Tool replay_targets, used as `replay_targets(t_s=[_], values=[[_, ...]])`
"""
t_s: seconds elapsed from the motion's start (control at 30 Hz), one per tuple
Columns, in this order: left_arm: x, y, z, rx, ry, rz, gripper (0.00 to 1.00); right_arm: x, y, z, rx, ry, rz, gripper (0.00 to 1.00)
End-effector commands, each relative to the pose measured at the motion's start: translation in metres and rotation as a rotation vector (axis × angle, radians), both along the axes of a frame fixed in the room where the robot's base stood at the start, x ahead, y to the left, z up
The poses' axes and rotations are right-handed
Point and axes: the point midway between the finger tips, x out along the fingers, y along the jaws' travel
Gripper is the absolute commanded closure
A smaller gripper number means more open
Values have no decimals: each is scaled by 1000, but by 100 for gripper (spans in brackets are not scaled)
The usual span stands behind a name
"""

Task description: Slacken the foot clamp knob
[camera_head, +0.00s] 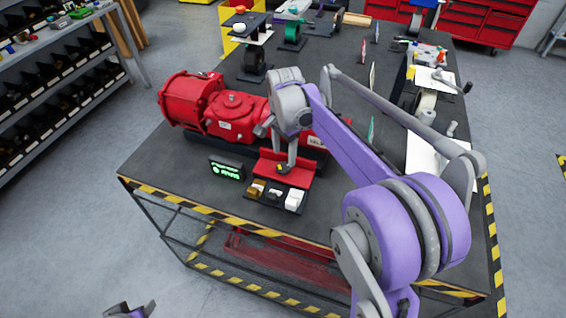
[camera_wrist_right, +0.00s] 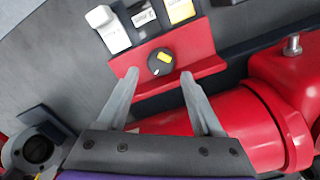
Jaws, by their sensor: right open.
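The foot clamp knob (camera_wrist_right: 160,62) is a round black knob with a yellow mark, on a red foot bracket (camera_wrist_right: 195,50). In the head view the knob (camera_head: 281,168) shows small, partly covered by my right gripper (camera_head: 284,158). The red valve actuator (camera_head: 225,115) lies on the bench behind it. In the right wrist view my right gripper (camera_wrist_right: 159,76) is open, its two grey fingers pointing at the knob, one to each side of it in the picture. I cannot tell how far the tips are from it. A piece of my left gripper (camera_head: 130,310) shows at the bottom left edge.
A dark display with green text (camera_head: 227,170) is to the left. The black bench top (camera_head: 150,165) is bare at the front left. Tools and stands crowd the back.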

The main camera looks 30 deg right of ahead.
Motion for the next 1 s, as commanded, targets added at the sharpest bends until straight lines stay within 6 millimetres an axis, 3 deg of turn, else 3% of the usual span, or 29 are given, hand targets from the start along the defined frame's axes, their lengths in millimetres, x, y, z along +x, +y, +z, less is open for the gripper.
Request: replay_targets(t_s=[0.1, 0.3, 0.67, 1.0], values=[[-1, 0, -1, 0, 1, 0, 50, 0, 0, -22, 0, 0, 1, 32], [-1, 0, -2, 0, 2, 0, 50, 0, 0, -43, 0, -1, 1, 32], [-1, 0, -2, 0, 2, 0, 50, 0, 0, -48, 0, -1, 1, 32], [-1, 0, -3, 0, 2, 0, 50, 0, 0, -48, 0, -1, 1, 94]])
